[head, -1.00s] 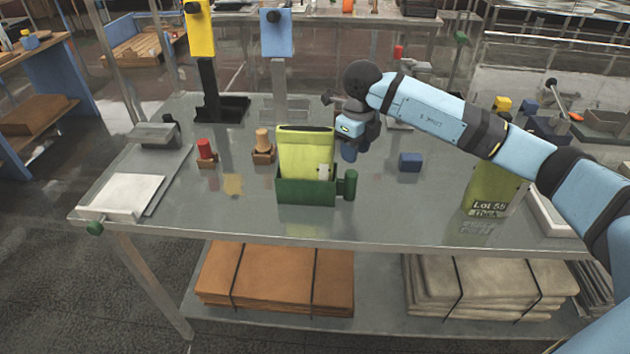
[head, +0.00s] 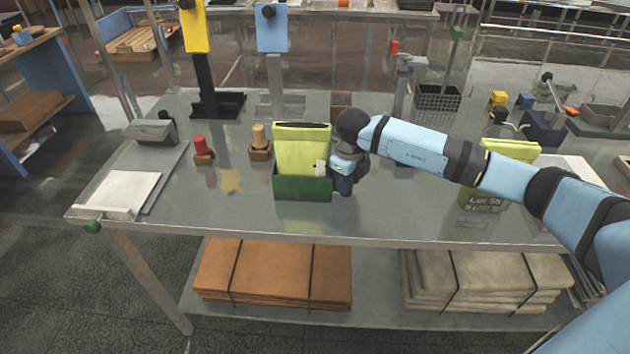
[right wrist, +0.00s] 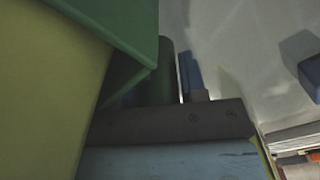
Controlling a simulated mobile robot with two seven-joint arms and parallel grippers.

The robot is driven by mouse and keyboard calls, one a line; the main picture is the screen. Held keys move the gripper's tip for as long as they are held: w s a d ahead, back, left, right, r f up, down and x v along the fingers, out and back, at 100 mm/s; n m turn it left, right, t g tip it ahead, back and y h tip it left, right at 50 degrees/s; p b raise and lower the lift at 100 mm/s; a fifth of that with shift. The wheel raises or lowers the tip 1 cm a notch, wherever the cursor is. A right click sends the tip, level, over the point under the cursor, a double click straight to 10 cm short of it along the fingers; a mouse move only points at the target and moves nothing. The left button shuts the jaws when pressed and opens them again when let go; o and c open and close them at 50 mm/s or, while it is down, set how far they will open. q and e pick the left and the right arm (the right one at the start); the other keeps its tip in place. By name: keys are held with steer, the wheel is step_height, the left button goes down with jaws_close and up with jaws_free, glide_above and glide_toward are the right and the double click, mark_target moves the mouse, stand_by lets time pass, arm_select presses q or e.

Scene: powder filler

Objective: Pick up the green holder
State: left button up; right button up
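The green holder (head: 302,188) stands upright on the grey table in the head view, with a yellow-green pouch (head: 300,150) in it. My right gripper (head: 343,186) is low at the holder's right side, where it covers the holder's handle. In the right wrist view the holder's wall (right wrist: 125,30) and the pouch (right wrist: 45,90) fill the left. The dark green upright handle (right wrist: 160,75) is close beside one blue finger (right wrist: 190,75). The other finger is hidden, so I cannot tell whether the grip is closed. My left gripper is out of view.
A red-topped peg (head: 201,149) and a tan peg (head: 259,140) stand left of the holder. A white tray (head: 122,190) is at the table's left edge. A yellow-green Lot 55 bag (head: 483,197) stands at the right, partly behind my arm. The table front is clear.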

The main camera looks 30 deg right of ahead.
steer(key=c, duration=0.6)
